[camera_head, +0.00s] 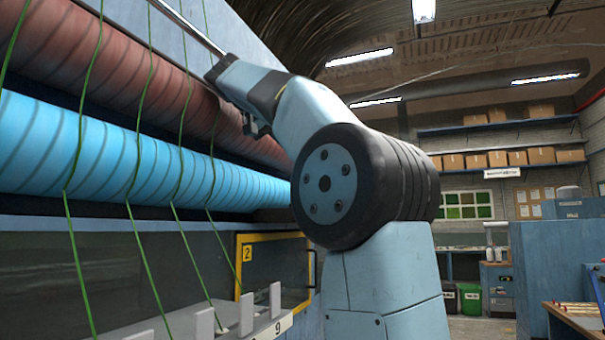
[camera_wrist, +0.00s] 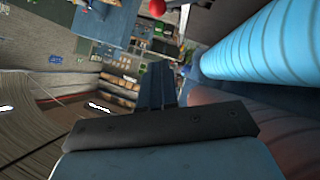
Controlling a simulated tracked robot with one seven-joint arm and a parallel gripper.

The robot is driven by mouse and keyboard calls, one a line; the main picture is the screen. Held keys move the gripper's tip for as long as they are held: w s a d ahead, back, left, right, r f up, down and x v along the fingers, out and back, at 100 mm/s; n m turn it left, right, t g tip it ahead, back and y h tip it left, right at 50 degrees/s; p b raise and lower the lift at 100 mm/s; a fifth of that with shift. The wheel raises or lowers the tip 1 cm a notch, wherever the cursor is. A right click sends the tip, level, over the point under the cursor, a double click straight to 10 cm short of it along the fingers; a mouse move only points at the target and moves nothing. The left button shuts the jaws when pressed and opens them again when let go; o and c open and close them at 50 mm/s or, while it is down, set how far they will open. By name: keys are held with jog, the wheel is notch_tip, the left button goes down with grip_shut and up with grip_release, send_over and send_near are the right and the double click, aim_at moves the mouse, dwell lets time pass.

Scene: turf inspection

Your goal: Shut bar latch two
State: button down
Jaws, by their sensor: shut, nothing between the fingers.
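A yellow-framed panel (camera_head: 274,236) with a yellow "2" label (camera_head: 247,254) is low on the machine in the head view, partly behind my arm. A dark handle-like piece (camera_head: 312,268) shows at its right edge; I cannot tell whether it is a latch or how it stands. My gripper's fingers (camera_wrist: 158,72) are together and empty in the wrist view, pointing out into the room beside the rollers. In the head view my arm reaches up in front of the rollers, well above the panel; its fingers cannot be made out clearly there.
A blue roller (camera_head: 60,150) and a red-brown roller (camera_head: 110,75) run along the machine, with thin green strands (camera_head: 72,160) hanging across them. Upright grey plates (camera_head: 246,314) stand below the panel, near a "9" mark. Blue cabinets (camera_head: 560,260) and shelves with boxes are at right.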

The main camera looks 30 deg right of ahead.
jog(key=s+f+x, duration=0.1)
jog(key=f+x, duration=0.1)
jog(key=x, duration=1)
jog(key=shift+s+a, duration=0.2)
jog(key=shift+s, duration=0.1)
jog(key=shift+f, duration=0.15)
